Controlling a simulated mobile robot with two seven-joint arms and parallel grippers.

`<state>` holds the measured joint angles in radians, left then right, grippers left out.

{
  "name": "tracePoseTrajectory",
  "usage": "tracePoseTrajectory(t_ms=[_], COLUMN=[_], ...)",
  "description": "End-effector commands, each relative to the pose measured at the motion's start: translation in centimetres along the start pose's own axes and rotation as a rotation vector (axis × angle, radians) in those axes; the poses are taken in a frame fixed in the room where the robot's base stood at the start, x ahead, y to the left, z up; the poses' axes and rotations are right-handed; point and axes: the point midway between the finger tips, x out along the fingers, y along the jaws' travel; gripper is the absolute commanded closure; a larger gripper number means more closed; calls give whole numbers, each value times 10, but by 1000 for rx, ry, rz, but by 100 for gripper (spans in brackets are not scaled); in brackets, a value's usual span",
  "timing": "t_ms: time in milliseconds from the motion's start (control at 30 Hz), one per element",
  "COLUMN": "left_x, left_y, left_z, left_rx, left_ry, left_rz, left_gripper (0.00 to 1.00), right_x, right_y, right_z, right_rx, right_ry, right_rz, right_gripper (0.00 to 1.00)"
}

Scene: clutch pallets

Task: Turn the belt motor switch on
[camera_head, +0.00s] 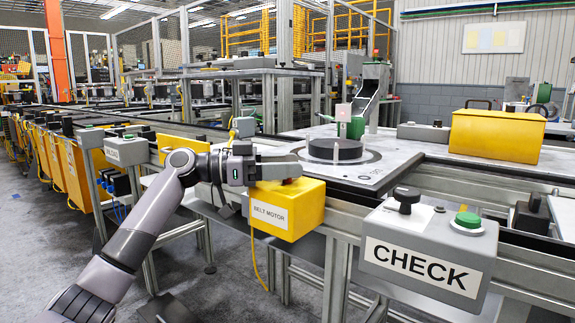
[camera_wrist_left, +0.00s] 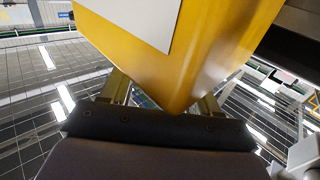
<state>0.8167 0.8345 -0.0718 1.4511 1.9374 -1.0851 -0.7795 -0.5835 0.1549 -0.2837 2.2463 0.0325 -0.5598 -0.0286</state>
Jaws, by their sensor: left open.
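The yellow belt motor box (camera_head: 285,207) is mounted on the front rail of the line, with a white "BELT MOTOR" label (camera_head: 269,214) on its front. My left gripper (camera_head: 288,177) comes in from the left, at the top of this box. In the left wrist view the yellow box (camera_wrist_left: 205,45) is very close, and the two fingers show apart on either side of its lower corner. The gripper is open. The switch itself is hidden behind the gripper or too small to tell, so its position cannot be seen. My right gripper is not in view.
A grey CHECK box (camera_head: 430,250) with a black knob and green button (camera_head: 468,219) stands to the right. A dark round disc (camera_head: 335,149) sits on the metal plate behind. A yellow case (camera_head: 497,136) is farther right. Open floor lies at lower left.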

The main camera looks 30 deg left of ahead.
Motion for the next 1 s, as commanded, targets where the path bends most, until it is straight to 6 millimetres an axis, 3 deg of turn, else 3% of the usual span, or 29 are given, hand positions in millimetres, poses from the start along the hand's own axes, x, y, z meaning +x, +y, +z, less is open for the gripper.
tracePoseTrajectory(t_ms=[433,1000], left_x=[-60,-66], left_y=[0,0], left_z=[-1,-1], left_rx=[1,2], left_ry=[2,2], left_rz=[-1,-1], left_gripper=[39,39], right_x=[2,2], right_y=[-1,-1], right_z=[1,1], right_rx=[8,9], right_ry=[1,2], right_rz=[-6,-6], right_gripper=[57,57])
